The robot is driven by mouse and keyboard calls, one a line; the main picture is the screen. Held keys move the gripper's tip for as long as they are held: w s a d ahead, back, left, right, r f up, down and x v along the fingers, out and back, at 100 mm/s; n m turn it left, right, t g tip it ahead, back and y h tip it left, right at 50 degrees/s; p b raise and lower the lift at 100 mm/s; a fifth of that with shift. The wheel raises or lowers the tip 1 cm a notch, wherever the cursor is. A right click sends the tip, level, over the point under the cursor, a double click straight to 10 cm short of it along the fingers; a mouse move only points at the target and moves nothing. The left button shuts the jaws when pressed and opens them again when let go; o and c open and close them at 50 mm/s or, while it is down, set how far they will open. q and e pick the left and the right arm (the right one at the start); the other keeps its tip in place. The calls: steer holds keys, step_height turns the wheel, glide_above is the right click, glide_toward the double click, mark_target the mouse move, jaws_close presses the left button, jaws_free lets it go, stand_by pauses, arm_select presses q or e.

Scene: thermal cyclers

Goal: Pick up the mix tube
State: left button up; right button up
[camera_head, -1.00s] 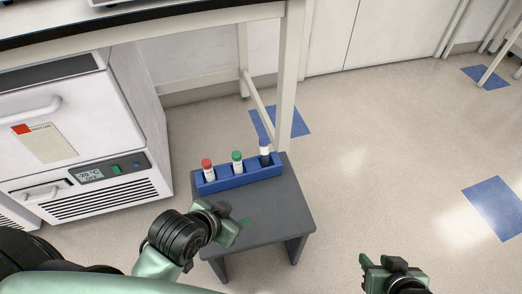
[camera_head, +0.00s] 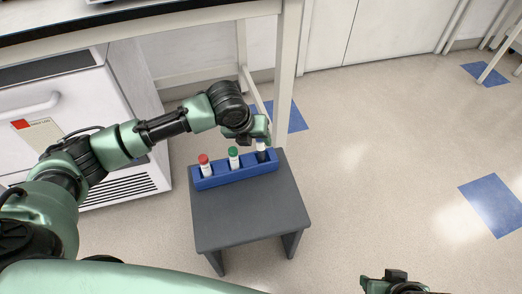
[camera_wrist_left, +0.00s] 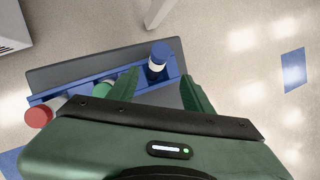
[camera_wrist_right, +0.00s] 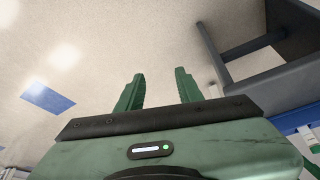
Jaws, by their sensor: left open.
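A blue rack (camera_head: 235,176) on a small grey stool holds three upright tubes. They are a red-capped tube (camera_head: 204,166), a green-capped tube (camera_head: 234,158) and a blue-capped tube (camera_head: 261,147). Which one is the mix tube cannot be read. My left gripper (camera_head: 262,132) is at the blue-capped tube, partly covering its cap in the head view. In the left wrist view the blue-capped tube (camera_wrist_left: 158,60) stands just beyond the gap between the open, empty fingers (camera_wrist_left: 159,76). My right gripper (camera_wrist_right: 160,74) is open and empty, well away from the rack over the floor.
The grey stool top (camera_head: 250,209) is clear in front of the rack. A bench leg (camera_head: 287,70) rises just behind the rack. A white appliance (camera_head: 55,100) stands to the left under the bench. The floor (camera_head: 390,170) to the right is open.

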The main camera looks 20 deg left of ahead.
mark_target(259, 143)
arm_select(q)
steer(key=shift+w+a+f+m+b, duration=0.25)
steer(key=shift+w+f, duration=0.1)
steer(key=shift+w, duration=0.1)
steer(key=shift+w+a+f+m+b, duration=0.2)
steer(key=shift+w+f, duration=0.1)
steer(key=shift+w, duration=0.1)
steer(key=shift+w+d+f, duration=0.1)
steer(key=shift+w+f, duration=0.05)
steer(key=shift+f, duration=0.25)
steer(key=b+x, duration=0.2)
steer(key=x, duration=0.2)
steer(key=shift+d+f, duration=0.2)
steer(key=shift+f, duration=0.25)
jaws_close()
arm_select(e)
steer(key=w+a+r+t+y, duration=0.1)
steer(key=w+a+r+t, duration=0.1)
steer(key=w+r+t, duration=0.2)
steer(key=w+a+r+t+y, duration=0.1)
steer(key=w+a+r+t, duration=0.2)
steer(key=w, duration=0.6)
step_height(259, 143, up, 3)
steer(key=shift+w+f+n+t, duration=0.2)
steer(key=shift+w+n+t, duration=0.15)
steer(key=shift+t, duration=0.65)
